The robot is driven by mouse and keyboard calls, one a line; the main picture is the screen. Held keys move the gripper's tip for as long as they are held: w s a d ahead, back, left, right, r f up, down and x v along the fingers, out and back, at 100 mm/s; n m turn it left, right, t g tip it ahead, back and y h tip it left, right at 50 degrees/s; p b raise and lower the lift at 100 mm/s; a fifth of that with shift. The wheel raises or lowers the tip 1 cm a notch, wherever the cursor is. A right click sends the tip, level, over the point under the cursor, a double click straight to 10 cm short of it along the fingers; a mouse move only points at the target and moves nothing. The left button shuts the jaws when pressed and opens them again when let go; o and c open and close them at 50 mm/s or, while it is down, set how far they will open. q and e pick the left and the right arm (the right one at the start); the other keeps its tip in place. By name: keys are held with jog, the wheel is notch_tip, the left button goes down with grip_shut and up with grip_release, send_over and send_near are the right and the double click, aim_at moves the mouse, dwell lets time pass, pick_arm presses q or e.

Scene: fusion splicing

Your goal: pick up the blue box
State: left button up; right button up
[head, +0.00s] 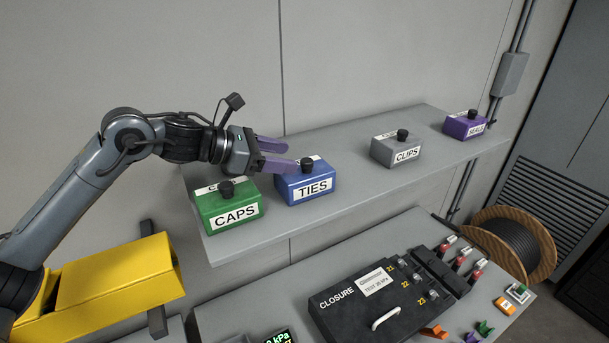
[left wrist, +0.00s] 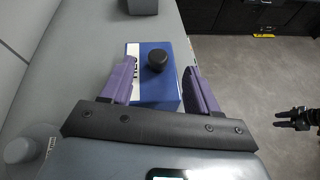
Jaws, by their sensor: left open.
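The blue box (head: 308,184), labelled TIES with a black knob on top, stands on the grey shelf between the green and grey boxes. My left gripper (head: 290,152) is open, its purple fingers reaching over the blue box near the knob in the head view. In the left wrist view, the blue box (left wrist: 155,92) and its knob lie between the two spread fingers (left wrist: 160,75). I cannot tell whether the fingers touch it. A small dark gripper, apparently my right one (left wrist: 293,119), shows at the right edge of the left wrist view; its jaw state is unclear.
The green CAPS box (head: 228,208) stands close to the left of the blue box. The grey CLIPS box (head: 397,150) and purple box (head: 464,125) stand farther right on the shelf (head: 350,195). A black closure case (head: 365,310) lies on the bench below.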

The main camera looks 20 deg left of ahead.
aim_at(302, 161)
pick_arm(q)
jog(key=p+x, duration=0.2)
jog(key=x, duration=0.2)
jog(key=shift+w+d+f, duration=0.15)
jog(key=shift+f, duration=0.1)
jog(key=shift+w+d+f+p, duration=0.15)
jog(key=shift+w+f+p, duration=0.05)
jog(key=shift+w+p, duration=0.1)
grip_shut()
jog(key=shift+r, duration=0.1)
